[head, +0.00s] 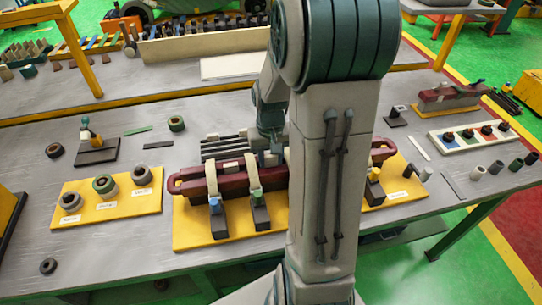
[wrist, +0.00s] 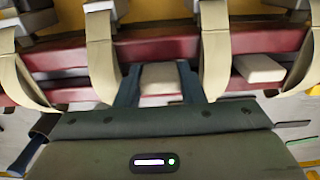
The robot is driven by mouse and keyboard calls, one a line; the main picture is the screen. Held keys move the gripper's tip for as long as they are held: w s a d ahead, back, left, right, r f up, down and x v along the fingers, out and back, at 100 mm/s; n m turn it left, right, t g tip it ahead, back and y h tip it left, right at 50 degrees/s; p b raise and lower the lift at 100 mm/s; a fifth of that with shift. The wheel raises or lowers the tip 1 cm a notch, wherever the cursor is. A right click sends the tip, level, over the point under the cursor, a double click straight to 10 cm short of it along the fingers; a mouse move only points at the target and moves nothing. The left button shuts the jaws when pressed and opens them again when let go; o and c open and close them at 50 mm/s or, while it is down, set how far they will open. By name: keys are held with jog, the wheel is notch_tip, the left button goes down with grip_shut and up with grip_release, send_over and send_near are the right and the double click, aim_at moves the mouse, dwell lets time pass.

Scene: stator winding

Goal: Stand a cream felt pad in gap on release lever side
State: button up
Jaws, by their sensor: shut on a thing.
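A dark red, loop-ended coil bar (head: 180,184) lies over a yellow base board (head: 190,238), with cream straps (head: 252,174) (wrist: 215,50) around it. My gripper (wrist: 160,86) is shut on a cream felt pad (wrist: 161,80), at the red bars between two straps. Whether the pad touches the bars or stands in a gap is unclear. A second cream pad (wrist: 258,68) sits at the bars beyond the strap to the right; it shows in the head view (head: 231,167). I cannot identify the release lever for certain.
A yellow board with several rings (head: 110,200) lies left. A white tray with several dark knobs (head: 470,140) lies right. My arm hides the bar's middle right.

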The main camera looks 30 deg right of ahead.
aim_at(270, 156)
jog(key=shift+f, duration=0.3)
jog(key=o, duration=1)
jog(key=shift+o, duration=0.2)
jog(key=shift+r, duration=0.15)
notch_tip(270, 156, up, 14)
jog(key=b, duration=0.1)
jog(key=shift+f, duration=0.2)
jog(key=shift+a, duration=0.1)
jog(key=s+a+n+t, duration=0.3)
jog(key=s+a, duration=0.8)
jog(key=s, duration=0.1)
jog(key=shift+s+a+f, duration=0.35)
jog(key=shift+a, duration=0.05)
